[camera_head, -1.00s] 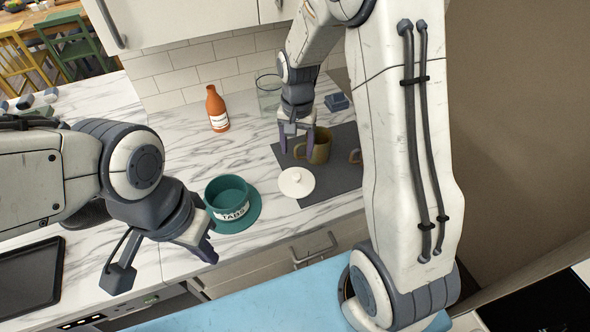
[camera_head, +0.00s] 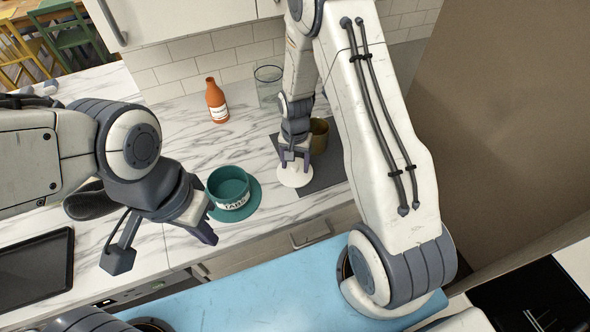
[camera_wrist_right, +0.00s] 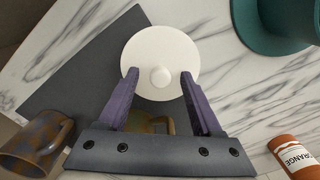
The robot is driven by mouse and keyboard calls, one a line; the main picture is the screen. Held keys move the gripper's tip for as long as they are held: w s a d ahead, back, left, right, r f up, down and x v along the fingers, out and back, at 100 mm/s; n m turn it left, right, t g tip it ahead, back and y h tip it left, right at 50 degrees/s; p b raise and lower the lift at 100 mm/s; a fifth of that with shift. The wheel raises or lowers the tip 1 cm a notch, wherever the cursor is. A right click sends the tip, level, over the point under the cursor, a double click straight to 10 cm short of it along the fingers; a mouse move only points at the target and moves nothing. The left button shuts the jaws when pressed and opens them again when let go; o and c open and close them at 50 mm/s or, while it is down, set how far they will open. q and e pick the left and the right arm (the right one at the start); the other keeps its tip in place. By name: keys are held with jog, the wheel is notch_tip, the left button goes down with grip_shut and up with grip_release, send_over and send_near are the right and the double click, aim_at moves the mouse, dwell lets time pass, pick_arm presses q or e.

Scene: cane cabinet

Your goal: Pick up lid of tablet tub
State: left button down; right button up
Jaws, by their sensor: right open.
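The white round lid (camera_head: 293,178) with a small knob lies flat, partly on the dark grey mat and partly on marble. It also shows in the right wrist view (camera_wrist_right: 152,45). My right gripper (camera_head: 295,164) is open above it; in the wrist view its purple fingers (camera_wrist_right: 160,73) lie either side of the knob, with gaps. I cannot tell how high the fingertips are. The teal tub (camera_head: 228,201) labelled TABS stands open on a teal saucer, left of the lid. My left gripper (camera_head: 205,222) is beside the tub; its jaw opening is unclear.
A brown mug (camera_head: 319,138) stands on the mat (camera_head: 325,173) just behind my right gripper; a second patterned mug (camera_wrist_right: 30,150) shows in the wrist view. An orange bottle (camera_head: 217,103) and a glass jar (camera_head: 268,86) stand near the tiled wall. Marble between bottle and tub is clear.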

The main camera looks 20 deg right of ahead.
grip_shut()
jog(key=shift+r, duration=0.1)
